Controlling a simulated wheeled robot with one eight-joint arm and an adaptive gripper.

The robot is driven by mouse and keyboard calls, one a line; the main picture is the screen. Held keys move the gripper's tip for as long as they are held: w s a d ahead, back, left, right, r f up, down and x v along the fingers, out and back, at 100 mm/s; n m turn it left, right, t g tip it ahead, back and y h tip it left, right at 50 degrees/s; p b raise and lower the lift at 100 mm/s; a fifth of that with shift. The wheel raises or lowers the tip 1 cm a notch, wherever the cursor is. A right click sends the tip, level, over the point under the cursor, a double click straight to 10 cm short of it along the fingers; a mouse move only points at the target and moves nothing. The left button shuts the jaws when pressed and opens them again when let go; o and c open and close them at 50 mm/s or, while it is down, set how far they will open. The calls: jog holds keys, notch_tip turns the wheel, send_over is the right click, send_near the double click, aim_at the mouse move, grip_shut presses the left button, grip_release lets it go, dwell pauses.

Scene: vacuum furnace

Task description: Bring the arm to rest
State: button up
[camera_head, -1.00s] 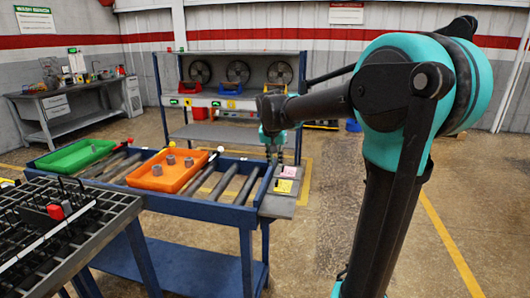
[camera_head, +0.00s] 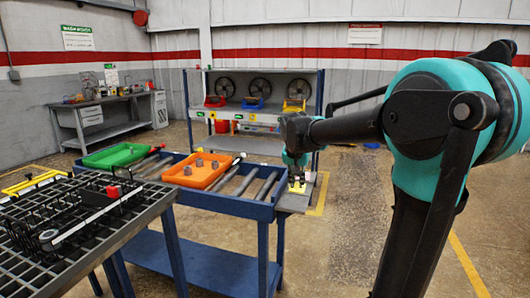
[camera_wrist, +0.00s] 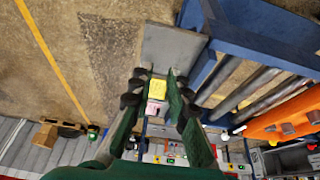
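My gripper (camera_head: 297,178) hangs pointing down at the right end of the blue roller table, over a small grey side plate. In the wrist view my gripper (camera_wrist: 158,76) has its two fingers apart, with nothing held between them. A yellow pad (camera_wrist: 157,89) and a pink pad (camera_wrist: 151,107) show in the gap, beyond the fingers. Part of the yellow pad (camera_head: 297,187) shows by the fingertips in the head view. I cannot tell the exact height of the fingers above the plate.
The blue roller table (camera_head: 225,207) carries a green tray (camera_head: 112,156) and an orange tray (camera_head: 188,181) with several grey pieces. A black grid rack (camera_head: 150,200) stands at front left. A shelf unit (camera_head: 258,146) with fans stands behind. The floor (camera_head: 345,235) to the right is clear.

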jog(key=s+d+f+n, duration=0.1)
jog(key=s+d+f, duration=0.2)
jog(key=s+f, duration=0.6)
jog(key=s+d+f+n+y, duration=0.1)
jog(key=s+d+f, duration=0.3)
jog(key=s+f, duration=0.6)
jog(key=s+n, duration=0.1)
jog(key=s, duration=0.5)
jog(key=shift+d, duration=0.3)
jog(key=shift+f, duration=0.1)
